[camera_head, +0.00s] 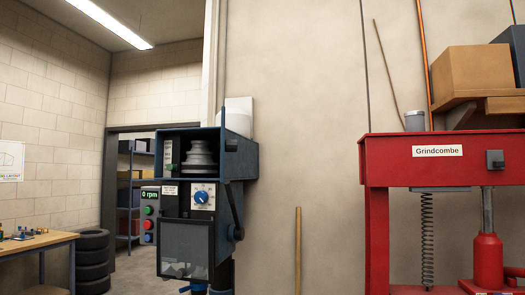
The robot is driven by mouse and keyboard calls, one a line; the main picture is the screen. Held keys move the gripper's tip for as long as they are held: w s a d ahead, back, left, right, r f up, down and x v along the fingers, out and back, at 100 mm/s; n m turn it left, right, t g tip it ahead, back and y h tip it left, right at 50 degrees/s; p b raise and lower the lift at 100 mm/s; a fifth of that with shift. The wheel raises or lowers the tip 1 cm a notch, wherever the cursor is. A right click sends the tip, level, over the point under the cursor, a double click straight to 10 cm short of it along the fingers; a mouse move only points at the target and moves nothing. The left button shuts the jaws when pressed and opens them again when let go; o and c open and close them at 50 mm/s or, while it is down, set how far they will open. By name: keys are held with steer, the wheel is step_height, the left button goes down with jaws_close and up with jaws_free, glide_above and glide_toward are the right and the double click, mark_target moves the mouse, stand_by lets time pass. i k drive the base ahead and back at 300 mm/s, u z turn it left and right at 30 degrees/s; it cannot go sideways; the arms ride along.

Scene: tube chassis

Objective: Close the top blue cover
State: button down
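A blue machine (187,210), which looks like a drill press, stands left of centre. The blue housing (223,155) at its top is open at the front and shows stepped grey pulleys (199,157) inside. A blue panel runs along the right side of this housing; I cannot tell whether it is the swung-open cover or a fixed wall. Below are a blue dial (200,197) and a grey, see-through lower guard (184,249). My gripper is not in view.
A control box (149,214) reading "0 rpm" is on the machine's left, a dark lever (235,212) on its right. A red press (376,215) stands at right, a wooden pole (298,250) between. Stacked tyres (93,262) and a workbench (38,243) are at left.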

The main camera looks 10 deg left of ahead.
mark_target(228, 145)
steer(key=u, duration=0.25)
steer(key=i, duration=0.7)
steer(key=u, duration=0.8)
steer(key=i, duration=0.35)
steer(key=u, duration=0.75)
steer(key=k, duration=1.05)
steer(key=z, duration=0.55)
steer(key=i, duration=0.6)
steer(key=z, duration=0.1)
